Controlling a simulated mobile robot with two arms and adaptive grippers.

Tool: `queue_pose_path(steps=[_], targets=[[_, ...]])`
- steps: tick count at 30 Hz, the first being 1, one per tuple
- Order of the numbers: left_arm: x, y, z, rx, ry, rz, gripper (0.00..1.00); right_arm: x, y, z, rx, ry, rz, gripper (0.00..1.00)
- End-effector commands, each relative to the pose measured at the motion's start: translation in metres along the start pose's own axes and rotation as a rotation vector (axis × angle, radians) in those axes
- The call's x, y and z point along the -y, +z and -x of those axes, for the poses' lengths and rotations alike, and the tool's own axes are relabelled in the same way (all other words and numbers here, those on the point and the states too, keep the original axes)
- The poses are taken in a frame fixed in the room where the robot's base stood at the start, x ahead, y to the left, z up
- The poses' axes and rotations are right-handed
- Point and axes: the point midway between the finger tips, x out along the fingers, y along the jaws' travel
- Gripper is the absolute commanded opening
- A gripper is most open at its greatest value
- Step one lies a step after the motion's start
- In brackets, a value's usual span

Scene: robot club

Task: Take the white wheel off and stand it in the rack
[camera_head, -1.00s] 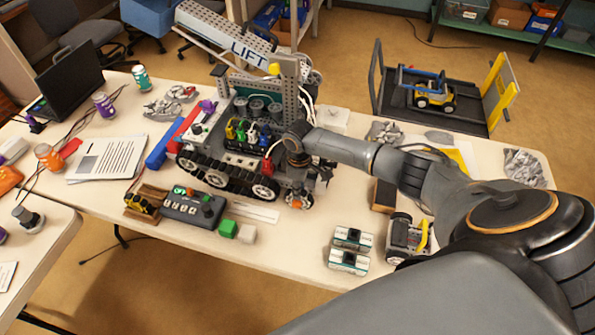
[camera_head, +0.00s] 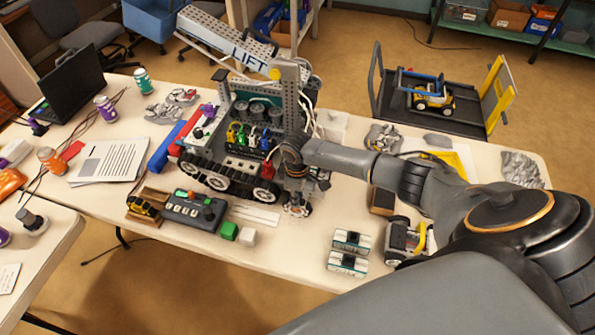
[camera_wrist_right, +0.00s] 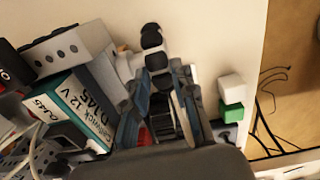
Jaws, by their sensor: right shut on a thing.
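The tracked robot (camera_head: 235,165) stands in the middle of the table, with black tracks and pale-hubbed wheels. My right gripper (camera_head: 296,192) is low at its near right corner. The white wheel (camera_head: 297,210) shows small there, at the gripper's lower end. In the right wrist view the fingers of my right gripper (camera_wrist_right: 163,105) are close around something mostly hidden. I cannot tell whether the wheel is clear of its axle. A small wooden holder (camera_head: 136,218) with yellow and black parts sits left of the control box; I cannot tell if it is the rack. My left gripper is not in view.
A grey control box (camera_head: 194,211), a green cube (camera_head: 229,231) and a white cube (camera_head: 248,237) lie in front of the robot. Two battery packs (camera_head: 350,241) and a small wheeled vehicle (camera_head: 398,236) stand to the right. The robot's teal-labelled battery (camera_wrist_right: 78,108) is close to the gripper.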

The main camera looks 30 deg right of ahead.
Motion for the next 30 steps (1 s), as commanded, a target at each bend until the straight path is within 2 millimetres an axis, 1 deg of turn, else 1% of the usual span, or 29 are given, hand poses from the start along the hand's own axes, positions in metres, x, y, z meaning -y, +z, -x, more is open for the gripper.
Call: queue_pose_path(steps=[30], targets=[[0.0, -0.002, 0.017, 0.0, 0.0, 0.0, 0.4, 0.021, 0.0, 0.001, -0.001, 0.0, 0.001, 0.0]])
